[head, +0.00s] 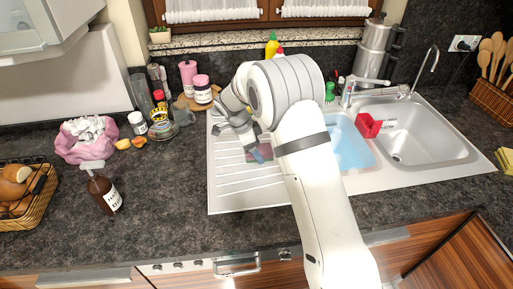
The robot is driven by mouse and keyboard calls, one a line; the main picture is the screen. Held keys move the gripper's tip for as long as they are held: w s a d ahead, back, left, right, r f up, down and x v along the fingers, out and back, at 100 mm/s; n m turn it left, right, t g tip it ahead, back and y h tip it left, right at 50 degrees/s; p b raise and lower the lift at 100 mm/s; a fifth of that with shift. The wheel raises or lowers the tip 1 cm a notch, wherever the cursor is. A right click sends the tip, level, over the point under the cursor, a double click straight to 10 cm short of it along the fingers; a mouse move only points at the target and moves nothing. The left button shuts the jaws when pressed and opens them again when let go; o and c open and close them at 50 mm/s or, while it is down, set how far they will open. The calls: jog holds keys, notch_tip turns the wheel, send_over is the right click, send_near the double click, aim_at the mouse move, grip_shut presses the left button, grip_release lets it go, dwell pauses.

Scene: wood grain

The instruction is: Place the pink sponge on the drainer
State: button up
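The drainer (234,186) is the ridged steel surface to the left of the sink bowls. My gripper (250,146) is over the upper middle of the drainer, with my arm reaching in from the lower right. A small dull pink piece with a greenish edge, which looks like the pink sponge (264,151), shows right at the fingers, partly hidden by them. I cannot tell whether the fingers grip it or whether it touches the drainer.
A blue-filled bowl (350,148) and an empty steel basin (412,148) lie to the right. A red caddy (368,125) sits between them. A brown soap bottle (105,194) and a pink bag (84,150) stand left. The drainer's front part is clear.

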jog(key=shift+r, duration=0.2)
jog(key=b+v, duration=0.2)
jog(key=v, duration=1)
jog(key=s+d+r+n+y, duration=0.1)
jog(key=s+d+r+n, duration=0.3)
jog(key=s+d, duration=0.25)
jog(key=s+d+r+n+y, duration=0.25)
jog(key=s+d+r, duration=0.2)
jog(key=d, duration=0.25)
jog(key=s+d+f+n, duration=0.1)
jog(key=s+d+n, duration=0.1)
jog(key=s, duration=0.5)
jog(key=s+d+f+n+t, duration=0.1)
jog(key=s+d+n, duration=0.2)
jog(key=s, duration=0.3)
jog(key=s+d+f+n+t+y, duration=0.1)
jog(key=s+d+f+n, duration=0.1)
jog(key=s, duration=0.5)
jog(key=shift+s+d+n, duration=0.3)
jog(key=shift+d+n, duration=0.45)
jog(key=shift+n, duration=0.5)
